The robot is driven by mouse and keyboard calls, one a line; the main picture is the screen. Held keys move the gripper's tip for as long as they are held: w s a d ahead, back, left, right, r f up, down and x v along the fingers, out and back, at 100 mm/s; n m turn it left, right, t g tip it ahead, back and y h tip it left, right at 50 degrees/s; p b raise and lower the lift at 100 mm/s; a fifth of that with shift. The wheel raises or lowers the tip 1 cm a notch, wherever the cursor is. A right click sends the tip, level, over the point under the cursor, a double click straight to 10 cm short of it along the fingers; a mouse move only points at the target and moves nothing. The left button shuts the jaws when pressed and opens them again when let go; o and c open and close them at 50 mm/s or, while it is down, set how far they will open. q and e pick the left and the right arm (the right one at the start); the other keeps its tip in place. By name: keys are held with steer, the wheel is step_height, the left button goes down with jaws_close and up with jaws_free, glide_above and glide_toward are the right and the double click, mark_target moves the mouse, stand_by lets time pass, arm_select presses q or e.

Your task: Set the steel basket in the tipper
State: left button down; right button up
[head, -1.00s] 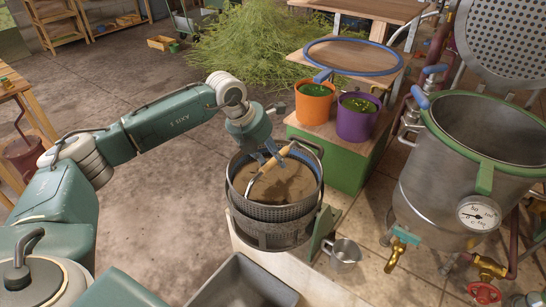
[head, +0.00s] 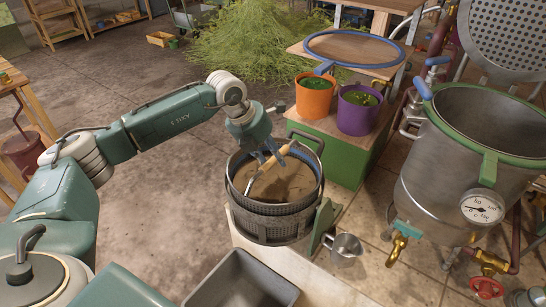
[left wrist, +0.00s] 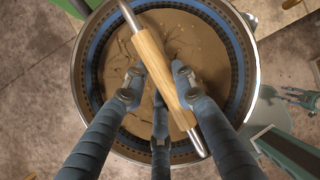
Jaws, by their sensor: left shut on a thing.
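The steel basket (head: 233,185) is a round perforated vessel holding brown matter. In the head view it sits upright, low inside the dark ring of the tipper (head: 272,226), which has a green side bracket (head: 322,226). Whether its bottom rests on anything is hidden. Its bail handle has a wooden grip (head: 266,170), slanting across the opening. My left gripper (head: 276,155) is above the basket, shut on this handle. In the left wrist view the fingers (left wrist: 157,78) lie on both sides of the wooden grip (left wrist: 160,65).
Orange (head: 314,97) and purple (head: 357,113) buckets stand on a green box behind. The big steel still (head: 440,180) stands at right, its perforated lid raised. Open floor lies at left.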

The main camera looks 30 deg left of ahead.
arm_select(q)
steer(key=shift+w, duration=0.2)
stand_by(0.4)
steer(key=c, duration=1.3)
jaws_free()
steer(key=shift+s, duration=0.15)
steer(key=shift+c, duration=0.2)
steer(key=shift+s+f, duration=0.25)
steer(key=shift+f, duration=0.15)
steer(key=shift+w+r+p, duration=0.2)
steer(key=shift+r+p, duration=1.2)
steer(key=shift+r, duration=1.2)
steer(key=shift+s+r+p, duration=0.1)
steer(key=shift+r+p, duration=1.25)
steer(key=shift+r, duration=0.75)
